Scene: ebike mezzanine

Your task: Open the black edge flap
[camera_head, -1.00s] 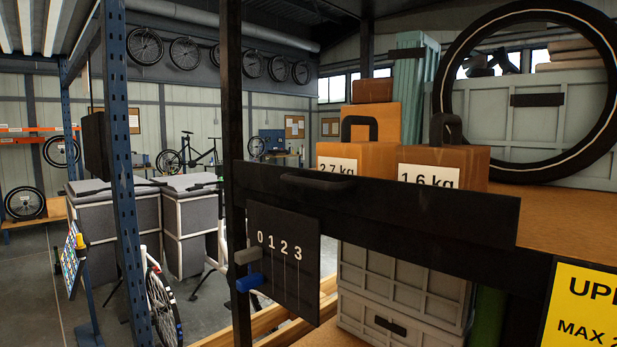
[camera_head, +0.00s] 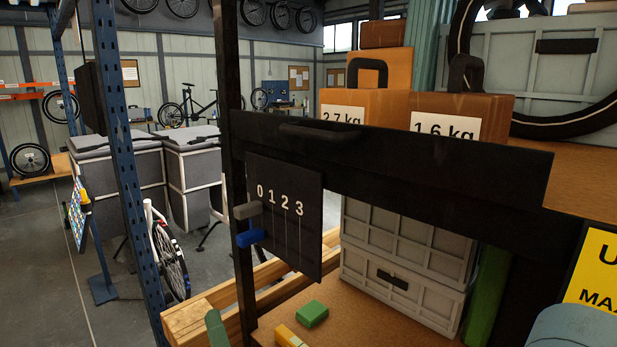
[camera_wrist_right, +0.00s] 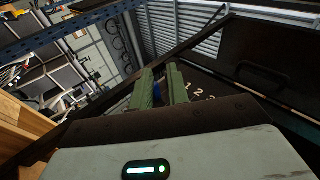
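The black edge flap (camera_head: 410,165) is a long dark board standing upright along the front edge of the shelf. Its handle (camera_head: 318,132) is near the left end of its top edge. In the right wrist view the flap (camera_wrist_right: 235,55) is at upper right, with the handle (camera_wrist_right: 262,76) on it. My right gripper (camera_wrist_right: 162,72) has two green fingers with a gap between them, empty and apart from the flap. One green fingertip (camera_head: 215,328) shows at the bottom of the head view, below the flap. My left gripper is not in view.
A black panel (camera_head: 285,230) numbered 0 to 3, with grey (camera_head: 247,211) and blue (camera_head: 250,237) sliders, hangs below the flap's left end. Weight-marked boxes (camera_head: 460,115) stand behind the flap. Grey crates (camera_head: 405,240) and a green block (camera_head: 312,313) are below. A blue post (camera_head: 130,190) stands left.

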